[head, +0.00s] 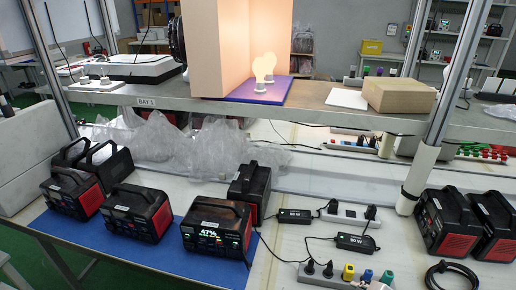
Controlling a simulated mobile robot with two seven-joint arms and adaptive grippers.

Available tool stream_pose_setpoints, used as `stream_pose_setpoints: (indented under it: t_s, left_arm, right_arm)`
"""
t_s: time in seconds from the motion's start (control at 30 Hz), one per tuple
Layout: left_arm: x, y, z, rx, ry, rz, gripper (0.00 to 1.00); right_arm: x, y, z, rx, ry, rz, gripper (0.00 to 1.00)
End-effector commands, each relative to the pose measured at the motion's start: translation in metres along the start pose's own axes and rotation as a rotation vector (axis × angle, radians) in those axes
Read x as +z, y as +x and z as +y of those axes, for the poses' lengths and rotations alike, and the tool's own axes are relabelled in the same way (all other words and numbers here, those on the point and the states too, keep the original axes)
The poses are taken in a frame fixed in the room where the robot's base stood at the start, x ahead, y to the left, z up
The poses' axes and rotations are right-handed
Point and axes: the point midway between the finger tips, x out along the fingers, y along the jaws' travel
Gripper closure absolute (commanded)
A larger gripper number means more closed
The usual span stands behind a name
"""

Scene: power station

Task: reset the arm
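Neither of my grippers nor either arm shows in the head view. Several black and red power stations stand on the workbench (330,268). One power station (217,230) has a lit display that reads about 47%, and it sits on a blue mat (70,238) with others. Another power station (138,215) is to its left, with its display dark. Two more power stations (445,222) stand at the right.
Power strips (345,216) and adapters (357,243) with cables lie at centre right. A black cable coil (452,276) lies at the right front. A metal shelf (300,108) holds lit bulbs (264,66) and a cardboard box (398,96). Metal posts flank the bench.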

Motion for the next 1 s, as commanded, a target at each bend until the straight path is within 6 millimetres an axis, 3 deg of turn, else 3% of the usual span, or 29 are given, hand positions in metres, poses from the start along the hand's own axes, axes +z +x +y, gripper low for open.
stream_pose_setpoints:
  t_s: [0.1,0.43,0.67,1.0]
  left_arm:
    - [0.0,0.0,0.0,0.0,0.0,-0.001,0.6]
    - [0.001,0.0,0.0,0.0,0.0,-0.001,0.6]
    - [0.002,-0.001,0.0,0.0,0.0,-0.004,0.6]
    - [0.002,-0.001,0.0,0.0,0.0,-0.004,0.6]
  right_arm:
    - [0.044,-0.014,0.005,0.08,0.068,-0.08,0.7]
    - [0.149,-0.059,0.02,0.262,0.139,-0.297,0.7]
    - [0.123,-0.004,-0.021,0.184,0.215,-0.13,0.7]
    - [0.1,0.06,-0.102,0.061,0.427,0.136,0.7]
